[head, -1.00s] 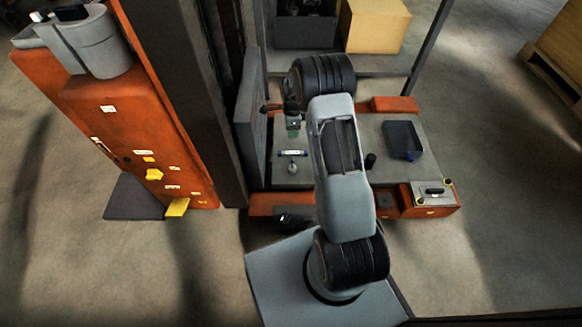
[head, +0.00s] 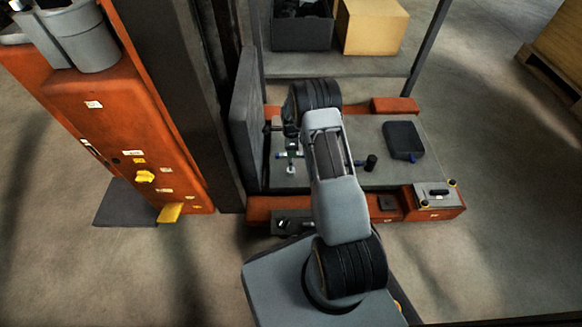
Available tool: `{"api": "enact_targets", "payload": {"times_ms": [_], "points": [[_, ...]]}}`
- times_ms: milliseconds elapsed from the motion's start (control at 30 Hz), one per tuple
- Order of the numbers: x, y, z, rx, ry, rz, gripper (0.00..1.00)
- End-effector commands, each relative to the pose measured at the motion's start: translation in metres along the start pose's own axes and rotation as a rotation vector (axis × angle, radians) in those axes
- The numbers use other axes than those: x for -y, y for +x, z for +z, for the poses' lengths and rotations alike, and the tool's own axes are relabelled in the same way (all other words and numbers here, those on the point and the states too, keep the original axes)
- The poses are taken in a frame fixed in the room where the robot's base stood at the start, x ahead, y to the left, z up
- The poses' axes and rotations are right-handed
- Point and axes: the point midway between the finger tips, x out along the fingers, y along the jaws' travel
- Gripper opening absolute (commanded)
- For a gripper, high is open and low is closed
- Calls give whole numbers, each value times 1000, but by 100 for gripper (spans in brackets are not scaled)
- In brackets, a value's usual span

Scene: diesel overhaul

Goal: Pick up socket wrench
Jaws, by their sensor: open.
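A small T-shaped tool with a blue-ended bar, which looks like the socket wrench (head: 291,168), lies on the grey work surface left of my arm. Its silver lower end shows clear; the bar is partly covered by my gripper. My gripper (head: 291,150) points down over the bar with its jaws open. From this view I cannot tell whether the fingers touch the tool or hover just above it.
The grey work surface (head: 235,175) also bears a dark tray (head: 404,140) and a small black cylinder (head: 371,162). A grey upright panel (head: 246,115) stands close left of my gripper. A grey block with a handle (head: 436,194) sits front right.

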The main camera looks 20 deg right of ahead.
Motion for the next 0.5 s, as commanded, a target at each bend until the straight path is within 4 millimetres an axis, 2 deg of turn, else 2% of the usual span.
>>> {"api": "enact_targets", "payload": {"times_ms": [100,300,500], "points": [[-1,20,2,0,-1,1,51],[-2,44,3,0,-1,2,51],[-2,44,3,0,-1,1,51]]}}
